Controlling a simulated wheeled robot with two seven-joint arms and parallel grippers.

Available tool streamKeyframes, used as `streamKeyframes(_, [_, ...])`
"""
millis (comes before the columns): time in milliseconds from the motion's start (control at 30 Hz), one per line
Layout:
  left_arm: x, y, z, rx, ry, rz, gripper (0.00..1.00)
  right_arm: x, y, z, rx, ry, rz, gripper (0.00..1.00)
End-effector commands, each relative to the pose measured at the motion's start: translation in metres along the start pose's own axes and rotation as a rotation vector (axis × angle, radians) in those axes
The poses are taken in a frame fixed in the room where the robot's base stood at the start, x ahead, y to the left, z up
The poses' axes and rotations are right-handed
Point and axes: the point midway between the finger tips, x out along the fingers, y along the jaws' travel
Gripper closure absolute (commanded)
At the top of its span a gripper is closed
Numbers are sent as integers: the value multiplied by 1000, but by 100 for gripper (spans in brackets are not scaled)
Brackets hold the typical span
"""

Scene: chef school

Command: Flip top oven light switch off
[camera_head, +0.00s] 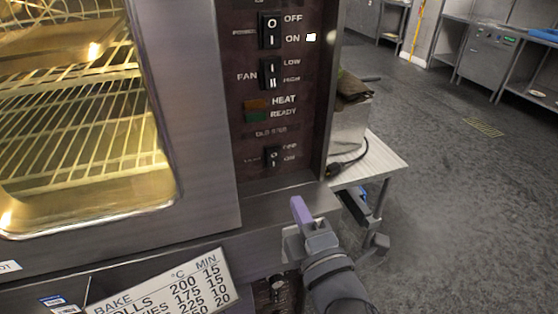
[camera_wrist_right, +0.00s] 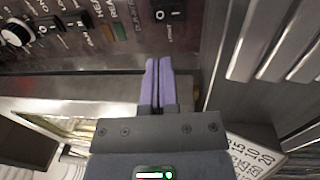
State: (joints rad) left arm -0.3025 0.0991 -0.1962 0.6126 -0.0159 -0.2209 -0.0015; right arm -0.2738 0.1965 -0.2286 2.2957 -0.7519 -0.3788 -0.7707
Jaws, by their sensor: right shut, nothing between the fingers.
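The top oven's control panel (camera_head: 285,190) is dark brown, and the small black rocker switch (camera_head: 273,157) low on it has faint lettering that I cannot read surely. This switch also shows at the top of the wrist view (camera_wrist_right: 168,11). I cannot tell which way it is tipped. The oven cavity (camera_head: 80,130) is lit yellow. My right gripper (camera_head: 299,205) has purple fingers, shut and empty, below and slightly right of the switch, apart from it. In the wrist view its fingers (camera_wrist_right: 158,68) point toward the switch. My left gripper is not in view.
Higher on the panel are a power rocker (camera_head: 270,30) and a fan rocker (camera_head: 270,74). A metal ledge (camera_head: 265,205) runs below the panel. A bake chart (camera_head: 165,285) is at the lower left. A small table (camera_head: 385,165) stands to the right, with open floor beyond.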

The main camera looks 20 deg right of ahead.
Motion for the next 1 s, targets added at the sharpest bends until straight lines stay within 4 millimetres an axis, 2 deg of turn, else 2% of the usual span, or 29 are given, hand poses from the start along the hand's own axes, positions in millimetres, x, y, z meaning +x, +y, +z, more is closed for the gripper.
streamKeyframes(200, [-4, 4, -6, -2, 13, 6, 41, 49, 1, 0, -1, -1, 2, 100])
streamKeyframes(433, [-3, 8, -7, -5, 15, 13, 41, 89, 0, 0, 1, 0, 0, 100])
streamKeyframes(600, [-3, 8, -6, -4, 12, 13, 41, 101, 0, 0, 1, 0, -1, 100])
streamKeyframes(900, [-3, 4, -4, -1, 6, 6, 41, 102, 0, 0, 1, 1, -2, 100])
streamKeyframes(1000, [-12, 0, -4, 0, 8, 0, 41, 108, 5, 0, 1, -1, -4, 100])
